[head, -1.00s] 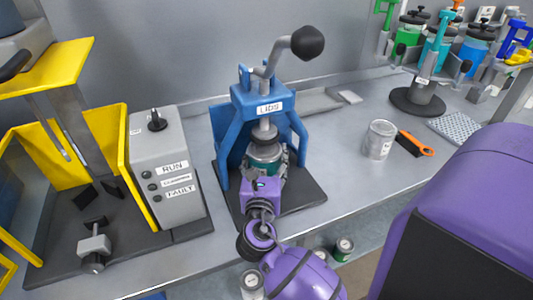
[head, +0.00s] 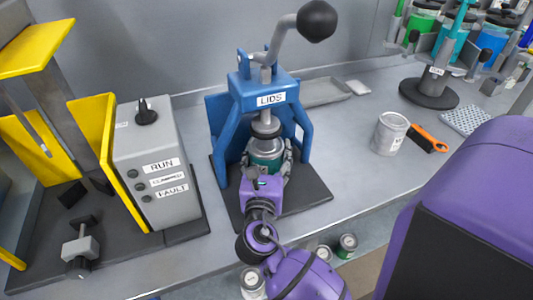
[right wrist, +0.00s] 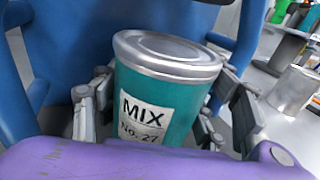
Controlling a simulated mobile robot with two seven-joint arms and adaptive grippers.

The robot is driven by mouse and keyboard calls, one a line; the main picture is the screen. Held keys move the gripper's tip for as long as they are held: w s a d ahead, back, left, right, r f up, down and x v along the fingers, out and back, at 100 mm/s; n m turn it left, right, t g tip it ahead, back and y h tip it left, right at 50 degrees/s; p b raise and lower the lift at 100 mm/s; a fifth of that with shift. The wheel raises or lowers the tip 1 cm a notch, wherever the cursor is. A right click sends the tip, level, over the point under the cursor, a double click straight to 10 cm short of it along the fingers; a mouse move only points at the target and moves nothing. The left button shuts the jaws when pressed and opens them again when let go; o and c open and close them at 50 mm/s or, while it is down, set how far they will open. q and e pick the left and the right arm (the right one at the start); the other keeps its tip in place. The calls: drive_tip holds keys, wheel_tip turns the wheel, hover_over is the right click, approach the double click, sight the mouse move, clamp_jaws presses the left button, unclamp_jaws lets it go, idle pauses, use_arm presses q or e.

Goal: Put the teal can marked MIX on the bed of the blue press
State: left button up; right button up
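The teal can marked MIX (right wrist: 165,85) stands upright with a silver lid on it. In the head view the can (head: 267,160) is inside the frame of the blue press (head: 262,92), labelled LIDS, below its ram (head: 266,127). The can's base is hidden behind my wrist, so I cannot see its contact with the dark press bed (head: 308,192). My right gripper (head: 268,168) reaches in from the front, its grey fingers spread on both sides of the can. In the right wrist view the fingers look apart from its wall. My left gripper is not in view.
The press lever (head: 316,20) is raised. A grey RUN/FAULT box (head: 155,165) and yellow machine stand left. A carousel of coloured cans (head: 430,92) is at back right. Cans sit below the bench edge.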

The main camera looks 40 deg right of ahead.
drive_tip(key=shift+o, duration=1.3)
drive_tip(key=shift+a+r, duration=0.1)
drive_tip(key=shift+r, duration=0.05)
drive_tip(key=b+v, duration=0.1)
drive_tip(key=v, duration=0.9)
drive_tip(key=shift+s+a, duration=0.2)
drive_tip(key=shift+s, duration=0.1)
drive_tip(key=shift+s+a, duration=0.4)
drive_tip(key=shift+d, duration=0.1)
